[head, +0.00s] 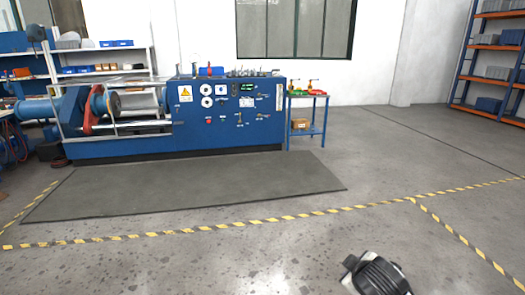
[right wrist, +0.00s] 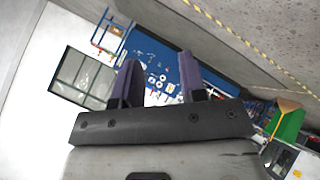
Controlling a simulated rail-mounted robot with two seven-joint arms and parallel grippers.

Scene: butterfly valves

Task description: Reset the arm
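My right gripper (right wrist: 160,78) shows in the right wrist view with its two purple-grey fingers apart and nothing between them. The view is tilted, and the blue machine and wall are far behind the fingers. In the head view, a dark and white part of my own arm shows at the bottom edge, right of the middle; no fingertips show there. My left gripper is in neither view. Small red and green valve-like items (head: 314,88) stand on a small blue table (head: 308,96) far off; they are too small to make out well.
A blue test machine (head: 230,118) stands at the back left behind a dark floor mat (head: 190,190). Yellow-black tape (head: 270,219) crosses the floor. Shelving (head: 490,60) is at the back right. The nearby floor is clear. A green object (right wrist: 288,122) shows in the right wrist view.

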